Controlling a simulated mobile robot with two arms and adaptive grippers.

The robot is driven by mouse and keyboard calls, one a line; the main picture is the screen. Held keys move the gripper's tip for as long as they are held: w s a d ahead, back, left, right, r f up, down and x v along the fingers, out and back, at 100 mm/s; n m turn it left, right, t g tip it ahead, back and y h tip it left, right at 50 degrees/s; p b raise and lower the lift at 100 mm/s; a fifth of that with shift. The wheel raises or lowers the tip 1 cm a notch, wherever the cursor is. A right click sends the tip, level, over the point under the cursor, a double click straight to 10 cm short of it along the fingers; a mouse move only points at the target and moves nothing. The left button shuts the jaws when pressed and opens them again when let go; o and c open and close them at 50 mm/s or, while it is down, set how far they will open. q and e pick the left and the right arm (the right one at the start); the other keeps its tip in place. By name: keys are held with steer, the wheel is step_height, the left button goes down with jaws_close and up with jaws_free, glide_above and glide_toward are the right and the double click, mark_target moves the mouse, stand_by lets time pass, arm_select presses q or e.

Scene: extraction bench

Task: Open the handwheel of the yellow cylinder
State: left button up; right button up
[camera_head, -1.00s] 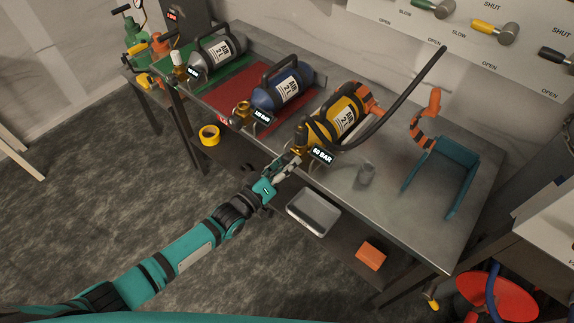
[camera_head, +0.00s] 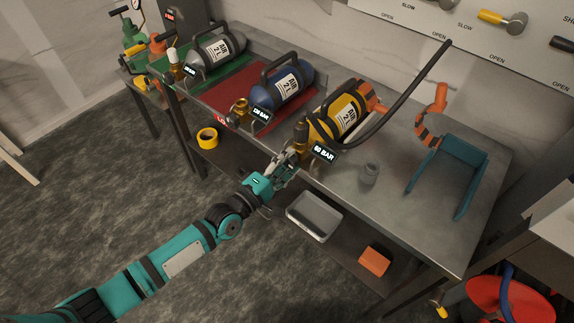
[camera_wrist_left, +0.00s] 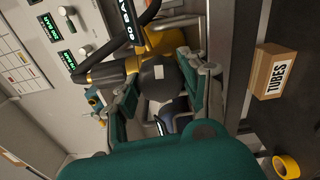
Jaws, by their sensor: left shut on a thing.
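The yellow cylinder (camera_head: 346,112) lies on the metal bench with a black handle on top and a 60 BAR display (camera_head: 323,152) near its valve end. Its brass valve (camera_head: 302,132) faces my left arm. My left gripper (camera_head: 287,161) comes in from the lower left and is at this valve end. In the left wrist view, the round black handwheel (camera_wrist_left: 158,74) with a pale patch sits between the two fingers of my left gripper (camera_wrist_left: 162,88), which is shut on it. The fingers partly cover the wheel in the head view. My right gripper is not in view.
A blue cylinder (camera_head: 283,85) and a grey cylinder (camera_head: 217,50) lie to the left on the bench. A grey tray (camera_head: 314,217) sits below.

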arm_select(q)
steer(key=shift+f+n, duration=0.15)
steer(key=shift+n, duration=0.45)
steer(key=o, duration=1.2)
steer(key=v, duration=1.2)
